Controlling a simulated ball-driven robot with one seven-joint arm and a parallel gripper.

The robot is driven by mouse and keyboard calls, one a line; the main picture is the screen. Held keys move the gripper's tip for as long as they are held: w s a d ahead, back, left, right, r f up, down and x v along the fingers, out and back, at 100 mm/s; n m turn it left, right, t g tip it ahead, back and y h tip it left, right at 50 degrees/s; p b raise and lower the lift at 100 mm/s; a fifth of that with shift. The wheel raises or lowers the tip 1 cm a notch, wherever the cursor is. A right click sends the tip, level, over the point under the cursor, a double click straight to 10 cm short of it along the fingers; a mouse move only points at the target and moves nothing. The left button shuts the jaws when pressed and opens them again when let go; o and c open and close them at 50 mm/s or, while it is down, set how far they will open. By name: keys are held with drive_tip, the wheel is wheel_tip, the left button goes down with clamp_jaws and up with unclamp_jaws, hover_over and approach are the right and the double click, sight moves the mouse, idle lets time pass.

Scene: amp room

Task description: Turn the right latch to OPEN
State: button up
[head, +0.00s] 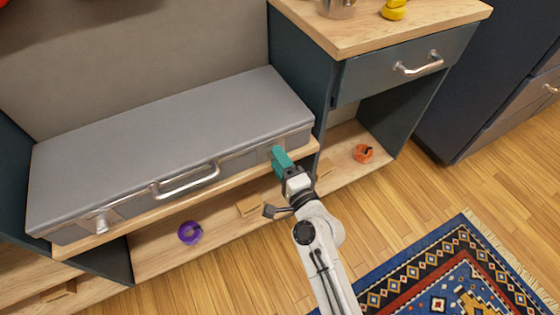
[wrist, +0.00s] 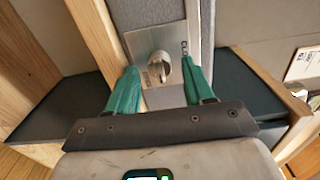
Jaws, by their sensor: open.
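A long grey case (head: 170,140) lies on the wooden shelf. Its right latch is a silver knob (wrist: 160,69) on a metal plate (wrist: 157,42) in the wrist view. Part of the word "CLOSED" shows on the plate's right side; smaller lettering left of the knob is unreadable. In the head view my gripper mostly hides this latch. My gripper (head: 282,160), with teal fingers, is at the case's front right. In the wrist view my gripper (wrist: 160,82) is open, with one finger on each side of the knob and gaps on both sides.
The case's handle (head: 187,180) and left latch (head: 101,225) are on its front. A purple ring-like item (head: 190,232) and an orange item (head: 363,153) lie on the lower shelf. A drawer cabinet (head: 405,68) stands at right. A patterned rug (head: 455,270) covers the floor at lower right.

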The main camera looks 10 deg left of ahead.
drive_tip(key=v, duration=1)
drive_tip(key=shift+s+d+b, duration=0.25)
drive_tip(key=shift+s+b, duration=0.05)
drive_tip(key=shift+b, duration=0.05)
drive_tip(key=s+d+f+n+g+h, duration=0.2)
drive_tip(key=s+d+f+n+g, duration=0.25)
drive_tip(key=s+d, duration=0.2)
drive_tip(key=s+d+f+n+g+h, duration=0.3)
drive_tip(key=s+d+n+g, duration=0.1)
drive_tip(key=s+d+n, duration=0.25)
drive_tip(key=s+d+g+h, duration=0.5)
drive_tip(key=s+d+g, duration=0.1)
drive_tip(key=s+d, duration=0.7)
wheel_tip(320, 180, up, 27)
drive_tip(key=p, duration=2.6)
drive_tip(key=shift+w+d, duration=0.15)
drive_tip(key=shift+d, duration=0.05)
